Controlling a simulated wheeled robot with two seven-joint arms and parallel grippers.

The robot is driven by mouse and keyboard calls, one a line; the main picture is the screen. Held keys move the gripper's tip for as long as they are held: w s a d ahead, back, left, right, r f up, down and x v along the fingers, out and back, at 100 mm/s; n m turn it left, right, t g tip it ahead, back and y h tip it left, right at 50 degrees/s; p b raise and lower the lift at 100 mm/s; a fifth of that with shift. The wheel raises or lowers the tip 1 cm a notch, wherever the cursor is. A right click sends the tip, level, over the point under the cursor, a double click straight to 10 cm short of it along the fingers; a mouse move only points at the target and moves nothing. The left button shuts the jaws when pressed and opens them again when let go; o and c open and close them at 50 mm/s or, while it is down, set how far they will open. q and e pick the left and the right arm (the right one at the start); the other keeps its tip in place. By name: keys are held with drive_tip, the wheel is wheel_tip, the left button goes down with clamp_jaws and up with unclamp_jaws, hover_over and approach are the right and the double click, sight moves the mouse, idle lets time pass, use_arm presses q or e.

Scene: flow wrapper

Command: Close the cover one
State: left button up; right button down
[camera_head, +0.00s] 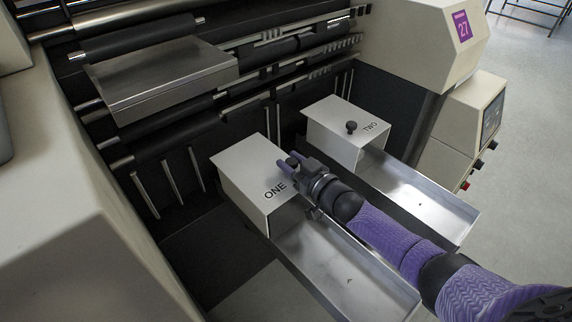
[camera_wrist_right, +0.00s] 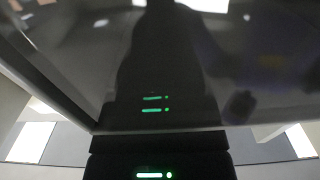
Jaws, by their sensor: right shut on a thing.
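The cover marked ONE (camera_head: 250,172) is a pale metal box lid at the far end of a long metal trough (camera_head: 345,275). The near part of that trough is uncovered and looks empty. My right gripper (camera_head: 291,164) is at the right edge of the cover's top, beside the lettering, shut on its knob. The knob is hidden by the fingers. In the right wrist view a dark glossy surface (camera_wrist_right: 190,60) with reflections and green lights fills most of the picture; neither fingers nor knob can be made out. My left gripper is not in view.
To the right, the cover marked TWO (camera_head: 335,122) with its black knob (camera_head: 351,127) sits over the far end of a parallel trough (camera_head: 430,200). Rollers and a metal box (camera_head: 160,80) are behind. A pale machine housing (camera_head: 60,220) fills the left.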

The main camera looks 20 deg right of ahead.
drive_tip(key=shift+d+f, duration=0.15)
drive_tip(key=shift+f, duration=0.1)
idle(0.3)
drive_tip(key=shift+c, duration=1.6)
unclamp_jaws()
drive_tip(key=shift+d, duration=0.1)
drive_tip(key=shift+s, duration=0.15)
drive_tip(key=p+v, duration=0.3)
drive_tip(key=v, duration=0.6)
drive_tip(key=shift+s, duration=0.25)
drive_tip(key=shift+d, duration=0.1)
